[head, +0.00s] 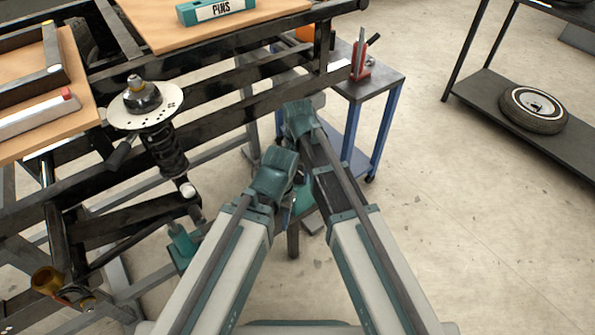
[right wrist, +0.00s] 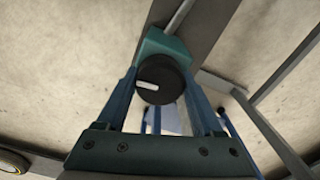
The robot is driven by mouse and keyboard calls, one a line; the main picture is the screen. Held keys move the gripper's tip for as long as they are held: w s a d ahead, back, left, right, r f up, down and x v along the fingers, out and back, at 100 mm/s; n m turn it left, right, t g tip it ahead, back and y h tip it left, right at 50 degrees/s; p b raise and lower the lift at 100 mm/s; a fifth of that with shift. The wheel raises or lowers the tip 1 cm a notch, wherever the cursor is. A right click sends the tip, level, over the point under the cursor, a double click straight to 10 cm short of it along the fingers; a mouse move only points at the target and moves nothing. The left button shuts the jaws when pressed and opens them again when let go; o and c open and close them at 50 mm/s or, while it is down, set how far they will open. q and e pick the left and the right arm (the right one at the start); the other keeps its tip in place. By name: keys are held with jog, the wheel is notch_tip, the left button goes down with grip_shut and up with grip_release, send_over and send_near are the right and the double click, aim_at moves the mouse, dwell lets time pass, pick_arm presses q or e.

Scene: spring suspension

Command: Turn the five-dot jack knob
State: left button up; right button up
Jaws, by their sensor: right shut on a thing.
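In the right wrist view, a round black knob (right wrist: 160,86) with a white pointer line faces the camera. It sits in front of a teal block (right wrist: 165,45) with a thin grey rod beyond it. My right gripper (right wrist: 158,94) has its blue fingers on either side of the knob and is shut on it. No dots can be made out there. In the head view my folded arms hide the knob and most of the right gripper. My left gripper cannot be made out in the head view.
A black frame carries a spring strut (head: 165,145) with a pale round plate (head: 167,108). A teal PINS box (head: 215,10) lies on a wooden board. A small side table (head: 385,82) stands beyond my arms. A wheel (head: 533,108) lies on the right shelf. The right floor is clear.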

aim_at(297, 170)
jog(key=shift+m, duration=1.5)
jog(key=o, duration=1.4)
jog(key=shift+r, duration=0.1)
notch_tip(297, 170, up, 14)
jog(key=p, duration=1.4)
jog(key=shift+f, duration=0.2)
